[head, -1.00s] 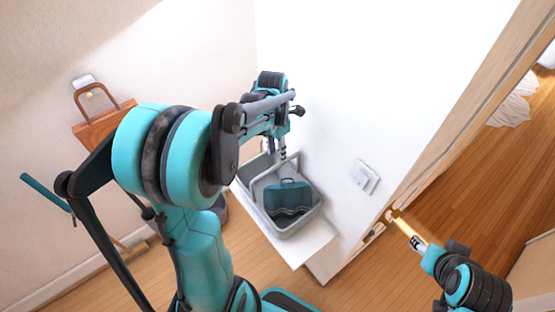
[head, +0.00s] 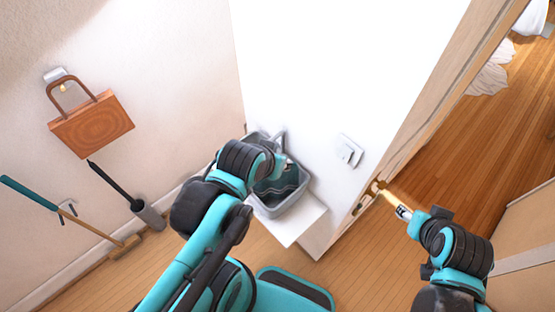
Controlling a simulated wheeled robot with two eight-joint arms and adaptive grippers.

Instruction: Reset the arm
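My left arm comes up from the bottom and ends over a grey bin (head: 293,204). Its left gripper (head: 281,146) is mostly hidden behind the wrist, so its fingers cannot be read. A dark teal case (head: 285,187) lies in the bin, partly covered by my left arm. My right arm is at the lower right. Its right gripper (head: 388,193) points up and left toward the door frame's edge, beside a small golden part. Its fingers are too small and bright to tell apart.
The bin stands on a white ledge (head: 292,228) against a white wall with a switch (head: 349,150). A brown bag (head: 91,123) hangs on the left wall. A doorway opens at right.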

